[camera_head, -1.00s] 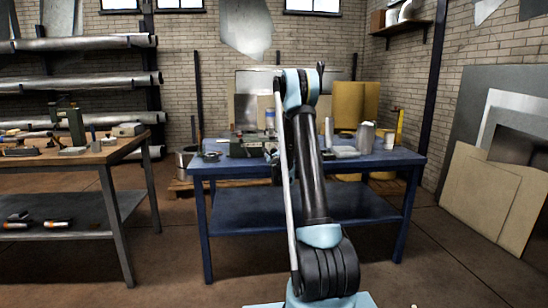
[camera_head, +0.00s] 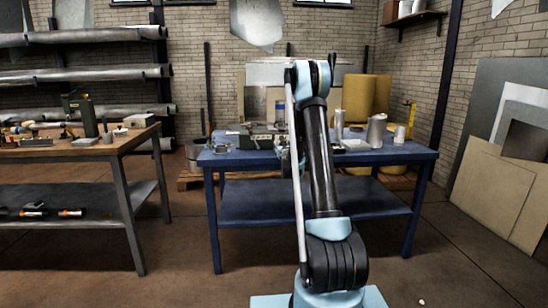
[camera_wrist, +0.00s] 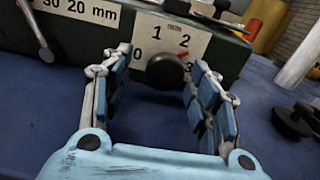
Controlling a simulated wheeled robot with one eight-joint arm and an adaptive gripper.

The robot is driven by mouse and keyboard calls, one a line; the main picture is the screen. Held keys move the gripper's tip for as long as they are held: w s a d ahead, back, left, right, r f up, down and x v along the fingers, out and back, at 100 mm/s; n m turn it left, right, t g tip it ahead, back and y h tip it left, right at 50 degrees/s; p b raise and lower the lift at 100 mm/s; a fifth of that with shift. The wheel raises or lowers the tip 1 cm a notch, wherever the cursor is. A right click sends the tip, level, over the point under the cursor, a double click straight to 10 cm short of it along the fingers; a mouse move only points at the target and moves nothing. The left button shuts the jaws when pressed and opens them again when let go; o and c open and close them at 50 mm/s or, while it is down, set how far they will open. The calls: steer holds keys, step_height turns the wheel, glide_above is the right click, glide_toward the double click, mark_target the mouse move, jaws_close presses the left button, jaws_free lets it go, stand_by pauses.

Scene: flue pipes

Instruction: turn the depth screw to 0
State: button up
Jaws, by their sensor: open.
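The depth screw's round black knob (camera_wrist: 165,71) shows in the wrist view, in front of a pale dial plate (camera_wrist: 172,30) marked 0, 1, 2 and partly hidden 3. A small red mark (camera_wrist: 182,55) shows at the knob's upper right, between the 2 and the 3. My gripper (camera_wrist: 160,62) is open, with one finger on each side of the knob; I cannot tell whether they touch it. The plate is on a dark green machine (camera_wrist: 108,43), which also shows on the blue table in the head view (camera_head: 257,136). There my gripper is mostly hidden behind my arm.
A second plate (camera_wrist: 85,8) reading "20 mm" and a metal lever (camera_wrist: 40,38) are at the machine's left. A dark round object (camera_wrist: 295,122) lies on the blue table (camera_head: 395,155) at right. Metal cylinders (camera_head: 376,130) stand on it too. A wooden bench (camera_head: 105,150) is at left.

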steer(key=s, duration=1.7)
steer(key=s+a+r+n+g+y, duration=0.4)
steer(key=s+a+n, duration=0.3)
steer(key=s+n, duration=0.5)
steer(key=shift+s+a+r+n+y, duration=0.35)
steer(key=shift+r+n+y, duration=0.25)
steer(key=shift+n, duration=1.1)
